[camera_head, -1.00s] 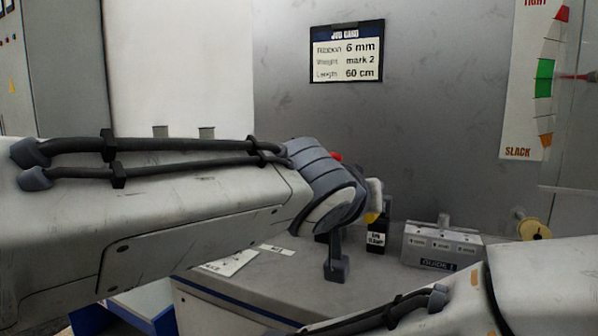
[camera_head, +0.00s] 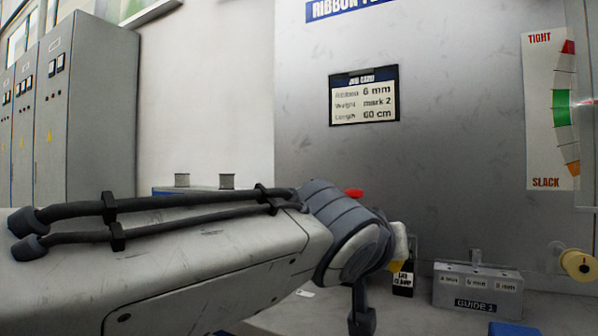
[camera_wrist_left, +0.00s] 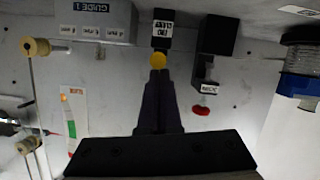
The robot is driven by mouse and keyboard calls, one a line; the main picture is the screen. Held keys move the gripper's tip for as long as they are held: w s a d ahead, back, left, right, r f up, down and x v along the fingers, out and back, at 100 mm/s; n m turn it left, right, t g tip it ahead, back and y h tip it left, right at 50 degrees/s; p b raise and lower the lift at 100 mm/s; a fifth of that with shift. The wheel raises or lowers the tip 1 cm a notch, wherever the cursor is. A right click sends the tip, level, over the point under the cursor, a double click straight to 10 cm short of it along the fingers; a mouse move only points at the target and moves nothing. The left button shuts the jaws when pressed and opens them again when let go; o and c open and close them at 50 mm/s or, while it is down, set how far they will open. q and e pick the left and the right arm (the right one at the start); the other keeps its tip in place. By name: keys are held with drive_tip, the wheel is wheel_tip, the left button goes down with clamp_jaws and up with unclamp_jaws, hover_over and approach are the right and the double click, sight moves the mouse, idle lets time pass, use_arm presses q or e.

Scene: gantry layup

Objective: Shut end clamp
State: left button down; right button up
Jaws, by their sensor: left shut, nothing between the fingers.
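The end clamp is a small black block with a white label, standing on the bench in the head view (camera_head: 403,281) and at the top middle of the left wrist view (camera_wrist_left: 161,36). A round yellow knob (camera_wrist_left: 158,57) shows beside the block, and a yellow part also shows above it in the head view (camera_head: 397,265). My left gripper (camera_wrist_left: 158,75) is shut and empty, its dark fingertips at the yellow knob. I cannot tell whether they touch it. My right gripper is out of view.
The grey guide box (camera_head: 478,290) stands right of the clamp. A yellow spool (camera_head: 578,264) is farther right. A black block (camera_wrist_left: 217,37) and a red knob (camera_wrist_left: 201,110) lie beside the clamp in the wrist view. The job card (camera_head: 364,97) hangs on the back panel.

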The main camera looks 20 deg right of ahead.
use_arm(q)
drive_tip(key=shift+f, duration=0.45)
wheel_tip(320, 180, up, 5)
drive_tip(key=p, duration=0.4)
drive_tip(key=f+v, duration=0.1)
drive_tip(key=v, duration=0.9)
drive_tip(key=shift+a, duration=0.3)
drive_tip(key=shift+w, duration=0.15)
